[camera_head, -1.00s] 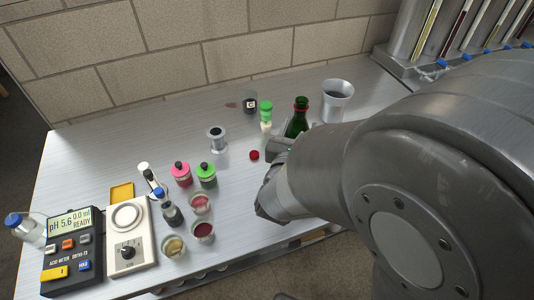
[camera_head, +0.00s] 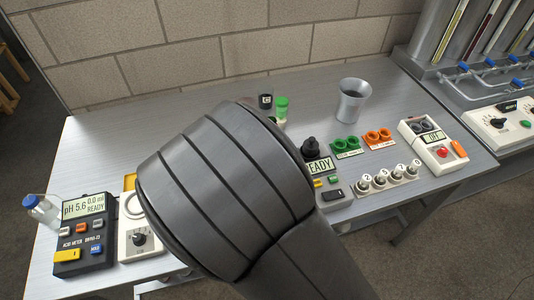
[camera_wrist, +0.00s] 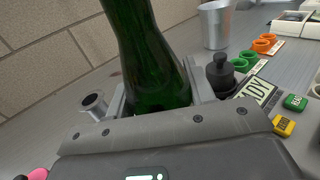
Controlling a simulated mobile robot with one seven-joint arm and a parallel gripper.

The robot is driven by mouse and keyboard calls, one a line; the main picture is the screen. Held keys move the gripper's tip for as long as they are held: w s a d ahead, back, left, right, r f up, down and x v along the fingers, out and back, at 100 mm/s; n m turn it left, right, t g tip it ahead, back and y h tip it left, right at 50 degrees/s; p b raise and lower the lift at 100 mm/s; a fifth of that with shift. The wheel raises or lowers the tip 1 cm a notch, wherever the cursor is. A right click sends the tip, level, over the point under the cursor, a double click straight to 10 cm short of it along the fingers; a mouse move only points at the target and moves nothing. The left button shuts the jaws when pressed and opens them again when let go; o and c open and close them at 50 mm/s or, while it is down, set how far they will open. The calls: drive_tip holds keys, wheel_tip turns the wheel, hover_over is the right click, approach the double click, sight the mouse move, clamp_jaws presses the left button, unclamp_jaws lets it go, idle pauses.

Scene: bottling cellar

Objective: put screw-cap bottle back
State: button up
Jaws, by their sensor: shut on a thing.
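The green glass bottle (camera_wrist: 150,62) stands between the two fingers of my gripper (camera_wrist: 155,95) in the wrist view. The gripper is shut on it. The bottle's neck runs out of the top of that view, so its mouth is not seen. In the head view my arm hides both the gripper and the bottle. The wrist view does not show clearly whether the bottle's base touches the bench.
The metal bench (camera_head: 310,92) holds a metal cup (camera_head: 352,100), a green-capped vial (camera_head: 281,108), a pH meter (camera_head: 84,235) and a dial unit (camera_head: 139,238). Green rings (camera_head: 345,146), orange rings (camera_head: 378,137) and a control box (camera_head: 433,145) stand at right. Bench is clear behind the cup.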

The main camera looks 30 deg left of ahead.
drive_tip(key=shift+s+a+f, duration=0.2)
drive_tip(key=shift+a+f, duration=0.4)
drive_tip(key=shift+a, duration=0.2)
drive_tip(key=shift+f, duration=1.85)
drive_tip(key=shift+f, duration=0.2)
drive_tip(key=o, duration=1.3)
drive_tip(key=shift+c, duration=0.2)
drive_tip(key=shift+r, duration=0.15)
drive_tip(key=s, duration=0.4)
drive_tip(key=s+d, duration=0.1)
drive_tip(key=s, duration=0.7)
drive_tip(key=shift+d, duration=0.3)
